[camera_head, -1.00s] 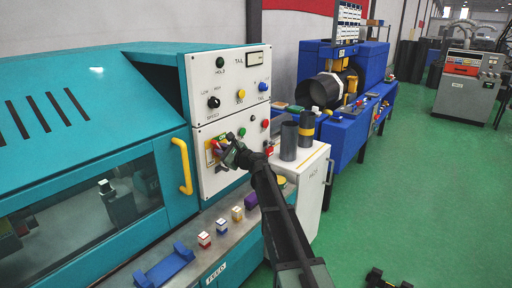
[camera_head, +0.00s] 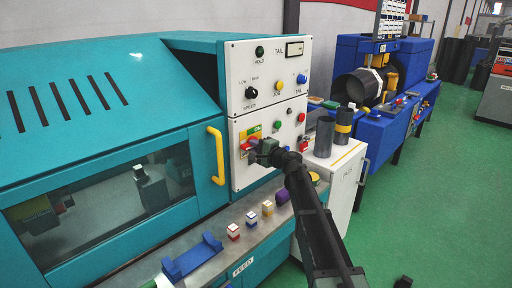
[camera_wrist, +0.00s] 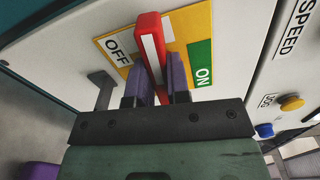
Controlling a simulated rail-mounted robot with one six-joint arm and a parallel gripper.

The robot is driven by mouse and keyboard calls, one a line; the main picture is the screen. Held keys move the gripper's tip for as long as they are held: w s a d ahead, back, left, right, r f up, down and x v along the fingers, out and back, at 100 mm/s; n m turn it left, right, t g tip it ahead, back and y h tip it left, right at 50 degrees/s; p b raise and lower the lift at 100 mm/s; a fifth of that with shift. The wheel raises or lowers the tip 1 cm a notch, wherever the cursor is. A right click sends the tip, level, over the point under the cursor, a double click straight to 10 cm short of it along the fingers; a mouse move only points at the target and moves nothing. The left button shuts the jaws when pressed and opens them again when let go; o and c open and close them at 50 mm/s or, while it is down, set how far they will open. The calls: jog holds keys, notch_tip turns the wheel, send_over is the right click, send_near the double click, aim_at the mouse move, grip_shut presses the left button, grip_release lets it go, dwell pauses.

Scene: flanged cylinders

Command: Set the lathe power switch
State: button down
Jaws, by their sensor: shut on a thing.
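The power switch is a red lever (camera_wrist: 150,45) with a white stripe, on a yellow plate (camera_wrist: 188,28) of the white lathe panel. In the wrist view, the OFF label (camera_wrist: 118,47) is left of the lever and the green ON label (camera_wrist: 201,66) is right of it. The lever stands between the two labels. My gripper (camera_wrist: 160,88) has its two dark fingers on either side of the lever's lower part, shut on it. In the head view, my gripper (camera_head: 259,150) is at the switch plate (camera_head: 252,132) and partly hides the lever.
A yellow door handle (camera_head: 216,156) stands out left of the panel. Small coloured blocks (camera_head: 252,217) and a blue cradle (camera_head: 193,258) sit on the ledge below. Grey cylinders (camera_head: 324,137) stand on a white cabinet to the right. Green floor is open at right.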

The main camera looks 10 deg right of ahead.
jog(key=shift+f+n, duration=0.15)
jog(key=shift+n, duration=0.45)
jog(key=c, duration=1.1)
grip_release()
jog(key=v, duration=1.1)
jog(key=shift+a, duration=0.1)
